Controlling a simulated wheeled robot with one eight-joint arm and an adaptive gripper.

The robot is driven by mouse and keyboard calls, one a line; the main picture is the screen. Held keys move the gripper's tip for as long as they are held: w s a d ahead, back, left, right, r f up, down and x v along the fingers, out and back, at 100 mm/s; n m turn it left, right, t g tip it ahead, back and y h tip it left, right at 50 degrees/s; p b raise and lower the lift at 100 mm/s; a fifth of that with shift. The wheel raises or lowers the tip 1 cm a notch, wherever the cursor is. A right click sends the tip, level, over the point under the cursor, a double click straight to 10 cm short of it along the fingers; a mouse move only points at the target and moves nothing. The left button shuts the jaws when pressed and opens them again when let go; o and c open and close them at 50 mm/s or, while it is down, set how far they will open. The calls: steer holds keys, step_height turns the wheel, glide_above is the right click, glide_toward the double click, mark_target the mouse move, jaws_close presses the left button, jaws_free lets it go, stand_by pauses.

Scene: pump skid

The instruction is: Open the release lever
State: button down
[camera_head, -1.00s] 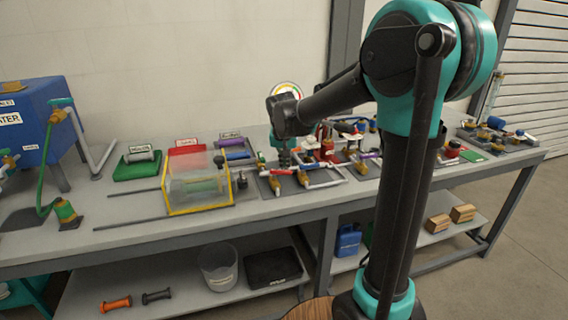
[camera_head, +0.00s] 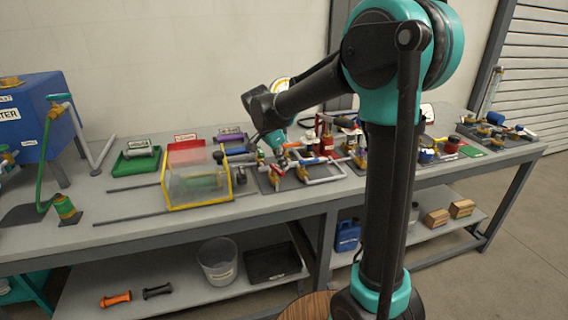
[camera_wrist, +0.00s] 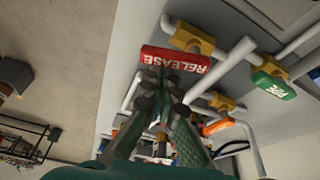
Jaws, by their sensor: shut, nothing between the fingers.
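The release lever (camera_wrist: 175,61) shows in the wrist view as a red handle marked RELEASE, just beyond my fingertips. In the head view its place is among the pipe fittings near my gripper, where it is too small to make out surely. My gripper (camera_wrist: 162,84) is shut and empty, its fingertips close to the lever's underside in the picture; I cannot tell whether they touch it. In the head view my gripper (camera_head: 281,155) points down over the pipework at the middle of the bench.
White pipes with yellow fittings (camera_wrist: 192,38) and a green labelled handle (camera_wrist: 273,84) lie beside the lever. A clear yellow-framed guard (camera_head: 198,182) stands left of my gripper. A blue tank (camera_head: 30,120) is at the far left. The bench front is fairly clear.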

steer(key=shift+w, duration=0.1)
steer(key=shift+w+a, duration=0.45)
steer(key=shift+w, duration=0.05)
stand_by(0.4)
steer(key=d, duration=0.1)
steer(key=w+d, duration=0.2)
steer(key=d, duration=0.1)
steer(key=v, duration=1)
steer(key=shift+a, duration=0.25)
steer(key=shift+s, duration=0.1)
